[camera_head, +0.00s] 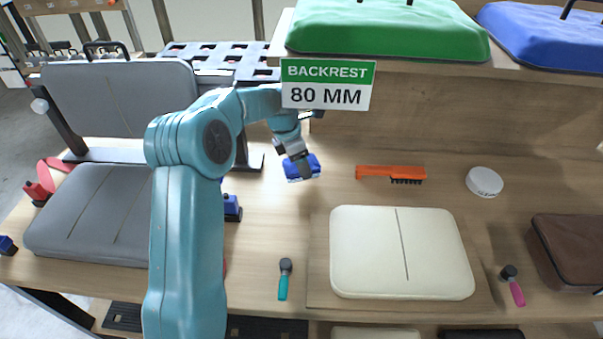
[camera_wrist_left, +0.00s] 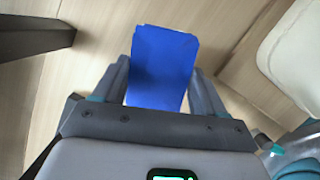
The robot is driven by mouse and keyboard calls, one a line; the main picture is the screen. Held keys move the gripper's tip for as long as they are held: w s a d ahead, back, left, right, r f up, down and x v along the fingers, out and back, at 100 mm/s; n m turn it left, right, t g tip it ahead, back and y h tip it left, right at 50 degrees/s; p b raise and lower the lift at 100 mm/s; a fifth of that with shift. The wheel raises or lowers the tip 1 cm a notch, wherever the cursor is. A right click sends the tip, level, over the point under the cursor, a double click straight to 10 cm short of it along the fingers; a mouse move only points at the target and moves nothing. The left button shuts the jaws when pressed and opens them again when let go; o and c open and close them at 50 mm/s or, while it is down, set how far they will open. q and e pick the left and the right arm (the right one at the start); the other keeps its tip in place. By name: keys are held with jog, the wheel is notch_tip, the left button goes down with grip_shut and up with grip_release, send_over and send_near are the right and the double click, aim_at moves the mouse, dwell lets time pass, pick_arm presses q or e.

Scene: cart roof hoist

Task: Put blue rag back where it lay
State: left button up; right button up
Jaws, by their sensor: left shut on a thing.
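The blue rag (camera_head: 301,167) is a small blue block-like bundle near the middle of the wooden bench in the head view. My left gripper (camera_head: 297,158) is shut on it, its arm coming in from the left. In the left wrist view the blue rag (camera_wrist_left: 162,65) sits between the two fingers of my left gripper (camera_wrist_left: 160,88). I cannot tell whether the rag touches the bench top. My right gripper is not in view.
An orange brush (camera_head: 388,172) lies right of the rag, with a white round tin (camera_head: 484,181) farther right. A cream cushion (camera_head: 400,252) and a teal-handled tool (camera_head: 284,280) lie nearer. Grey seat pads (camera_head: 92,215) are at left. A BACKREST 80 MM sign (camera_head: 328,84) stands behind.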

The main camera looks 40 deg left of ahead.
aim_at(289, 167)
pick_arm(q)
notch_tip(289, 167, down, 4)
jog(key=shift+s+d+r, duration=0.1)
jog(key=shift+s+r, duration=0.05)
jog(key=shift+f, duration=0.2)
jog(key=shift+r, duration=0.1)
jog(key=o, duration=1)
jog(key=shift+f, duration=0.2)
jog(key=shift+r, duration=0.1)
jog(key=v, duration=1.1)
jog(key=shift+r, duration=0.2)
jog(key=shift+s+r, duration=0.1)
jog(key=shift+r, duration=0.35)
